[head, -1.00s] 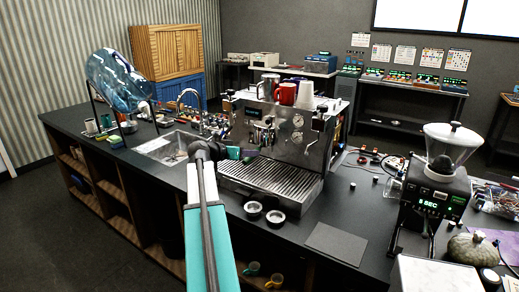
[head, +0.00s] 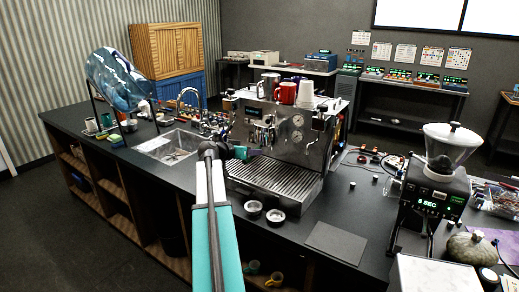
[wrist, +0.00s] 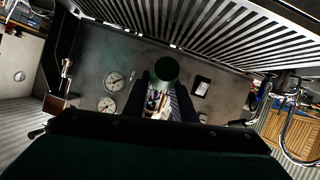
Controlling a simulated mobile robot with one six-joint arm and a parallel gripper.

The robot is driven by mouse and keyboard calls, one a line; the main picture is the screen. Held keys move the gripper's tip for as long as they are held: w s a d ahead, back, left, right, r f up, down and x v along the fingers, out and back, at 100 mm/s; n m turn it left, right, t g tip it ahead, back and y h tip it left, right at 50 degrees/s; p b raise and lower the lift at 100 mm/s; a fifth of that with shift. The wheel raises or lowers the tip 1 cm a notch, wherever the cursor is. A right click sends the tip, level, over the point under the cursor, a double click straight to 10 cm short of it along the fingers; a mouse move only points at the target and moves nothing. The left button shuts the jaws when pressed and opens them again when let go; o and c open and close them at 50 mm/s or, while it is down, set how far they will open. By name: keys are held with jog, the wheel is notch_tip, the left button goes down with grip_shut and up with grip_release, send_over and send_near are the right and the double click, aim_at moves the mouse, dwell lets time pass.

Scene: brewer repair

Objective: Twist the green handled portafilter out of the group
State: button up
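The green portafilter handle (wrist: 166,68) shows in the wrist view as a round, end-on green disc in front of the machine's steel face. My gripper (wrist: 166,90) has its two dark fingers apart, with a gap between them. The handle's end lies in line with that gap, at or just beyond the fingertips; I cannot tell whether they touch it. In the head view my gripper (head: 252,153) is at the front of the espresso machine (head: 305,145), above the left part of its drip tray. The group and the portafilter's basket cannot be made out there.
The slatted drip tray (head: 262,182) lies under my gripper; its grille (wrist: 200,30) fills the top of the wrist view. Two small round baskets (head: 275,216) stand on the counter in front. The sink (head: 172,146) is left, the grinder (head: 432,190) right. A dark mat (head: 336,241) lies between.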

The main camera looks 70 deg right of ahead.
grip_shut()
jog(key=shift+a+f+b, duration=0.2)
jog(key=shift+b, duration=0.85)
dwell(1.6)
jog(key=shift+w+d+m+g+b, duration=0.1)
jog(key=shift+w+m+g+b, duration=0.35)
jog(key=shift+b, duration=0.35)
jog(key=shift+w+r+m+g+y+b, duration=0.15)
jog(key=shift+m+g+y+b, duration=0.15)
jog(key=shift+b, duration=0.3)
jog(key=shift+w+d, duration=0.1)
jog(key=shift+d, duration=0.1)
jog(key=shift+w+d+m+g+b, duration=0.15)
jog(key=shift+w+m+g+b, duration=0.15)
jog(key=shift+b, duration=0.35)
jog(key=shift+w+d+m+g+y+b, duration=0.35)
jog(key=shift+m+g+y+b, duration=0.25)
jog(key=shift+b, duration=0.25)
jog(key=shift+w+d+m+g+b, duration=0.15)
jog(key=shift+w+m+g+b, duration=0.15)
jog(key=shift+g+b, duration=0.1)
